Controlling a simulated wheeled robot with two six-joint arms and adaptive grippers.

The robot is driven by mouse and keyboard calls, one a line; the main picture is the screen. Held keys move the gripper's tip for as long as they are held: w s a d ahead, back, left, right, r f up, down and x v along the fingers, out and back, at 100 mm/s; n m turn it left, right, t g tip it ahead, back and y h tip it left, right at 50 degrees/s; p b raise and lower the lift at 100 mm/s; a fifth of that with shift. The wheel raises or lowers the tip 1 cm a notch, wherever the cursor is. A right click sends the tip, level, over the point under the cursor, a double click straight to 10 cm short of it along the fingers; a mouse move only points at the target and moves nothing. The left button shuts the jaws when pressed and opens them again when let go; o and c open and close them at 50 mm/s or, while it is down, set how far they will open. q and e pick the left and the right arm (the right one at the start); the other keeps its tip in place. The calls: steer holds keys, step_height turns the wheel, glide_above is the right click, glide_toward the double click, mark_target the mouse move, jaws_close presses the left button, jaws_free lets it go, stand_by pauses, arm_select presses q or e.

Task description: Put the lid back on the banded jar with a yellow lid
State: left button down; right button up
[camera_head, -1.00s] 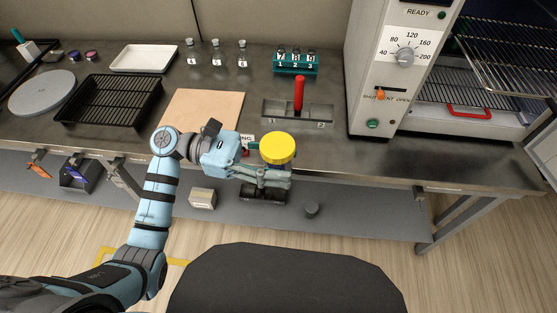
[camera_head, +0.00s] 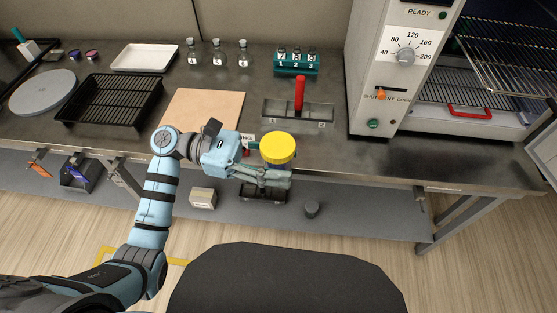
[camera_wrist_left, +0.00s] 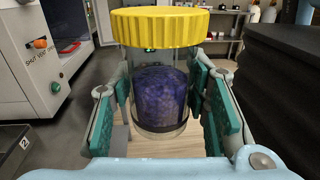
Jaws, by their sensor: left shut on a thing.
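The banded jar (camera_wrist_left: 158,95) is clear, with purple contents and a dark band near its bottom. Its yellow lid (camera_wrist_left: 160,27) sits on top of it, looking level; I cannot tell whether it is fastened. In the head view the yellow lid (camera_head: 278,149) hides most of the jar. My left gripper (camera_wrist_left: 160,105) is shut on the jar, with teal pads on both sides of its body below the lid. In the head view, my left gripper (camera_head: 268,178) is at the bench's front edge. My right gripper is not in view.
An oven (camera_head: 375,95) stands at right. The bench front before it is clear.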

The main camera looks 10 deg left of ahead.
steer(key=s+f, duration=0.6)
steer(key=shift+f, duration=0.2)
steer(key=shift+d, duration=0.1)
